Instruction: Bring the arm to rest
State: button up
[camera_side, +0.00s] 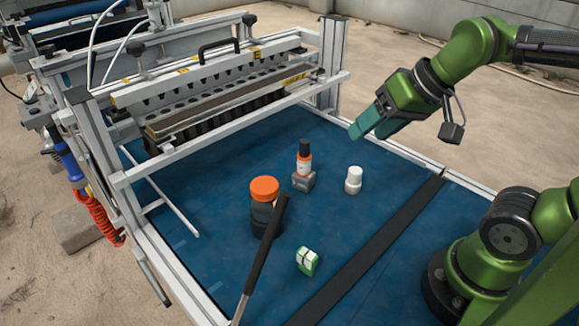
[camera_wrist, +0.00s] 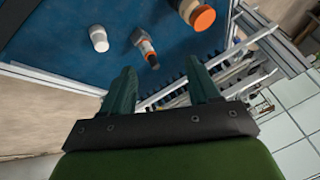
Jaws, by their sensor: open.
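My green arm reaches in from the right in the side view. My gripper (camera_side: 364,131) hangs above the blue bench top, clear of everything on it, with teal fingers pointing down and left. In the wrist view the two fingers of my gripper (camera_wrist: 162,82) stand well apart with nothing between them, so it is open and empty.
A dark jar with an orange lid (camera_side: 264,187), a small bottle on a block (camera_side: 304,165), a white bottle (camera_side: 353,180) and a green-white item (camera_side: 307,260) stand on the blue bench (camera_side: 215,255). The seeder (camera_side: 215,85) is behind; a dark bar (camera_side: 370,250) crosses the bench.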

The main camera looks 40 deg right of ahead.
jog(key=shift+s+a+f+t, duration=0.1)
jog(key=shift+s+f+t, duration=0.25)
jog(key=shift+s, duration=0.5)
